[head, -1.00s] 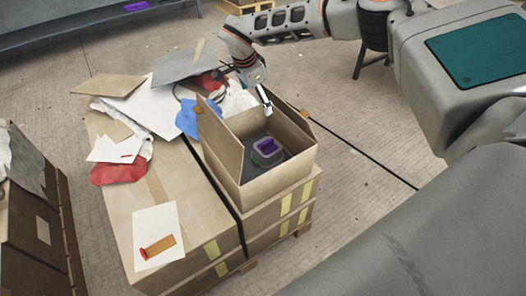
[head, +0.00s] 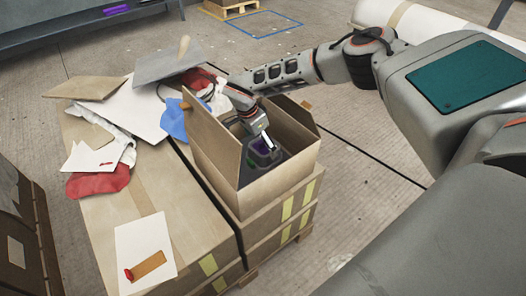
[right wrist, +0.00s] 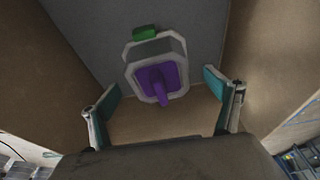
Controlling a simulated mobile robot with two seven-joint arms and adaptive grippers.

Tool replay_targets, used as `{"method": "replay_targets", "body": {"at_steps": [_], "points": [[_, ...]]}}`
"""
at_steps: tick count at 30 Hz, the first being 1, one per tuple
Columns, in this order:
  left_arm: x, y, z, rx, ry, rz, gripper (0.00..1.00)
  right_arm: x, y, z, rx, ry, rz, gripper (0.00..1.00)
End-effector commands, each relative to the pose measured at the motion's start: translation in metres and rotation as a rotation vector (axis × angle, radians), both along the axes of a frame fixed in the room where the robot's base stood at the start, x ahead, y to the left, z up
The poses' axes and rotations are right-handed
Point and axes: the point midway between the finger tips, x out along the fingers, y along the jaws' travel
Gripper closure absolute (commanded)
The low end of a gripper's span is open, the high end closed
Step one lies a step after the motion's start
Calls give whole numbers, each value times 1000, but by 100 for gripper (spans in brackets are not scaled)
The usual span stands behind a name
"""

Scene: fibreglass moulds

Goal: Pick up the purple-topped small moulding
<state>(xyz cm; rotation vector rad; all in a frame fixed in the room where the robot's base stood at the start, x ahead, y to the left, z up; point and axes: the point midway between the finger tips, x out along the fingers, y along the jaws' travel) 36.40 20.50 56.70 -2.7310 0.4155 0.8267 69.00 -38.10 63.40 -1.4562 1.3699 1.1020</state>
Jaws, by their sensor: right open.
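The purple-topped small moulding (head: 262,147) sits on the floor of an open cardboard box (head: 281,180). In the right wrist view the moulding (right wrist: 157,72) shows a grey rim, a purple top and a green piece at its far side. My right gripper (head: 266,137) reaches down into the box from above, over the moulding. In the right wrist view its two fingers (right wrist: 165,96) stand wide apart on either side, short of the moulding, with nothing between the tips. In the head view the gripper partly hides the moulding. My left gripper is not in view.
The box walls rise close around my right gripper, with an open flap (head: 212,140) on the left. The box stands on stacked cartons (head: 180,232). Papers, a red cloth (head: 98,181) and a blue cloth (head: 173,119) lie to the left.

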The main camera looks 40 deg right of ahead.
Motion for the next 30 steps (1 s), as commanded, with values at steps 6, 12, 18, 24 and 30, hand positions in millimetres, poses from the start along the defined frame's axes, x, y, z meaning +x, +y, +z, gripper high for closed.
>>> {"method": "replay_targets", "body": {"at_steps": [6, 12, 18, 24, 30], "points": [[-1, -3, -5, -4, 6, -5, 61, -4, -10, -34, 1, 9, -2, 11], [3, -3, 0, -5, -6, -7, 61, -2, -10, -31, 0, 2, -3, 11], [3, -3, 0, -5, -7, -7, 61, -2, -10, -31, 0, 2, -3, 52], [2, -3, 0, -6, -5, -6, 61, -2, -10, -31, 0, 3, -3, 58], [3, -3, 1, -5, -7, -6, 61, -3, -10, -29, 0, 2, -3, 58]]}}
